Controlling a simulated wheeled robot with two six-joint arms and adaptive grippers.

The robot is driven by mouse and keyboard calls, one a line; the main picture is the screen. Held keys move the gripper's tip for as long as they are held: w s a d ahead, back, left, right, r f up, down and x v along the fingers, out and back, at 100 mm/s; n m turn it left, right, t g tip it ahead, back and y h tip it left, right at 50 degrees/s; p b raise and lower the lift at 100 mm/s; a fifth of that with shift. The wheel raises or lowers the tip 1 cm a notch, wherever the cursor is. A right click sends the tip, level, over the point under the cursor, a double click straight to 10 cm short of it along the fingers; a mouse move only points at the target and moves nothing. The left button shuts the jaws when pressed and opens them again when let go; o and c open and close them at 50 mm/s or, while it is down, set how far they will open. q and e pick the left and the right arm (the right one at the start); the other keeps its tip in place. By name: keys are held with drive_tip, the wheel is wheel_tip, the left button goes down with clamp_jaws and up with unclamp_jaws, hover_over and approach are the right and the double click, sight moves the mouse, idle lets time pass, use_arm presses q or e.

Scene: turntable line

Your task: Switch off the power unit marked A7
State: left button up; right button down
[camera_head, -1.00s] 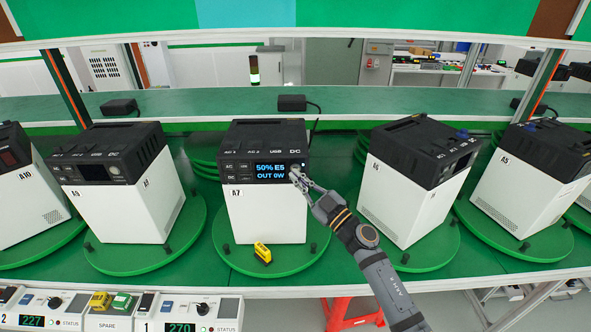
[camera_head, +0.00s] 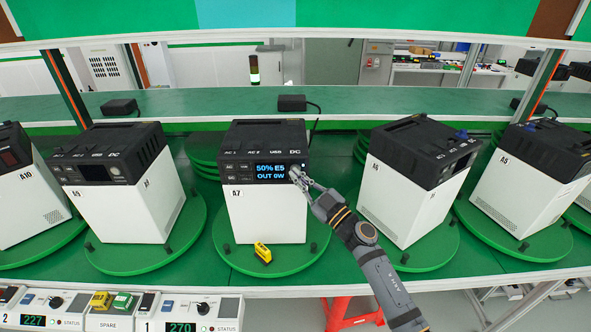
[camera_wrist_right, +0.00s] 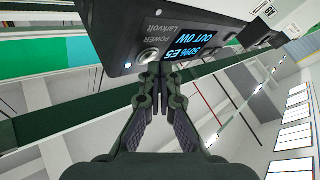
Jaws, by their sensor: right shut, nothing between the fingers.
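The power unit marked A7 (camera_head: 264,212) is a white box with a black top, upright on a green turntable (camera_head: 236,262). Its lit screen (camera_head: 271,172) reads "50% E5" and "OUT 0W". My right gripper (camera_head: 296,174) is shut and empty at the right end of its front panel, by the screen. In the right wrist view the shut fingertips (camera_wrist_right: 157,72) are close to the round button (camera_wrist_right: 148,56) beside the word POWER. I cannot tell whether they touch it. A small white light shows near the button. My left gripper is out of view.
Unit A9 (camera_head: 120,215) stands to the left and unit A6 (camera_head: 400,200) to the right, each on its own turntable. A small yellow object (camera_head: 263,252) lies on A7's turntable. Control boxes (camera_head: 195,312) line the front left edge.

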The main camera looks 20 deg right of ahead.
drive_tip(key=shift+w+d, duration=0.1)
drive_tip(key=shift+w, duration=0.2)
idle(0.4)
idle(0.4)
drive_tip(key=shift+s+a+p, duration=0.25)
drive_tip(key=shift+s+p, duration=0.3)
drive_tip(key=shift+s, duration=0.2)
drive_tip(key=s, duration=0.2)
drive_tip(key=s+a+p, duration=0.1)
drive_tip(key=s, duration=0.1)
drive_tip(key=shift+s+a+p, duration=0.2)
drive_tip(key=shift+s+p, duration=0.1)
drive_tip(key=shift+s, duration=0.1)
